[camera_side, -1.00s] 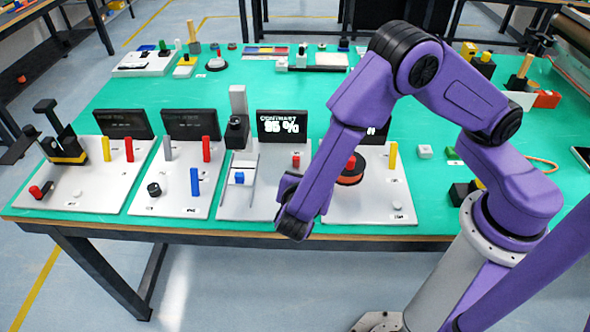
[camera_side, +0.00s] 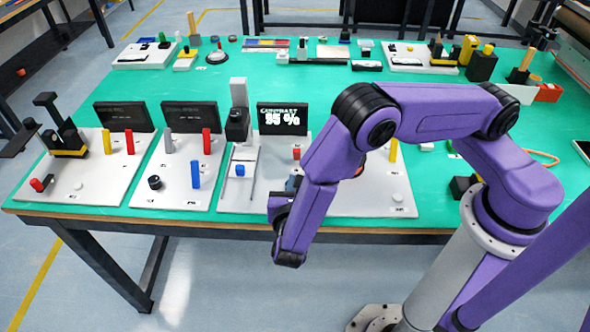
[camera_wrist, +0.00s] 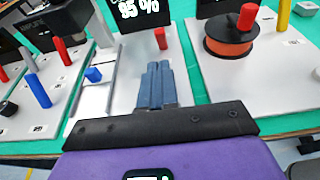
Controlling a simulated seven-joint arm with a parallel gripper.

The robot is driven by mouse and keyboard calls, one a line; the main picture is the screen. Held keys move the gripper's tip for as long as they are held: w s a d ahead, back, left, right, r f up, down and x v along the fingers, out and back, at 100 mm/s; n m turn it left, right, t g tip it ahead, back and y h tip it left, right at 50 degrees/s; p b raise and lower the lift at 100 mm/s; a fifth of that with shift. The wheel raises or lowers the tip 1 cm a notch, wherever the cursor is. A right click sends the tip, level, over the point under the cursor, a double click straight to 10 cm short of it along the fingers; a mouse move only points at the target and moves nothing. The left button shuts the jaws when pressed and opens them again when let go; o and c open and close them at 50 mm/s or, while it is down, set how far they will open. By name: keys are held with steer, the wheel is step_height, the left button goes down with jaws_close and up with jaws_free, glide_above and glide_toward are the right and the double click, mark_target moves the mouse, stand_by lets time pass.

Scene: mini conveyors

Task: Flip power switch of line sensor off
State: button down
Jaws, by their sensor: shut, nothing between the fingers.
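The contrast unit, which I take as the line sensor, is a light grey board (camera_side: 237,196) with a black screen (camera_side: 283,119) reading a contrast of 95 %. It carries a grey post with a black sensor head (camera_side: 237,124) and a blue block (camera_side: 240,170) between rails. A small red switch (camera_wrist: 160,38) stands near the screen; it also shows in the side view (camera_side: 296,152). My gripper (camera_wrist: 155,66) is shut and empty over this board, its fingertips apart from the switch on the near side. The switch's exact tilt is too small to tell.
Right of it is a board with an orange spool (camera_wrist: 230,42) and a yellow post (camera_side: 393,151), partly hidden by my arm. Two more boards with dark screens (camera_side: 124,116) and upright posts stand left.

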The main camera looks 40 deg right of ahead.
mark_target(296, 152)
steer(key=x, duration=0.9)
steer(key=shift+w+d+f, duration=0.1)
steer(key=shift+w+d, duration=0.1)
steer(key=shift+w+d+r+g+y, duration=0.3)
steer(key=shift+r+g+y, duration=0.2)
stand_by(0.3)
steer(key=shift+w+r, duration=0.1)
steer(key=shift+r, duration=0.05)
steer(key=shift+w+d+r+g+y, duration=0.65)
steer(key=shift+d+r+g+y, duration=0.1)
steer(key=shift+g+y, duration=0.35)
steer(key=shift+w+d+r+g+y, duration=0.3)
steer(key=shift+w+d+g+y, duration=0.3)
steer(key=shift+g+y, duration=0.3)
steer(key=shift+w+d+r+g+y, duration=0.2)
steer(key=shift+w+d+g+y, duration=0.5)
steer(key=shift+d+g+y, duration=0.1)
steer(key=shift+w+d, duration=0.25)
steer(key=shift+w, duration=0.1)
steer(key=shift+r, duration=0.15)
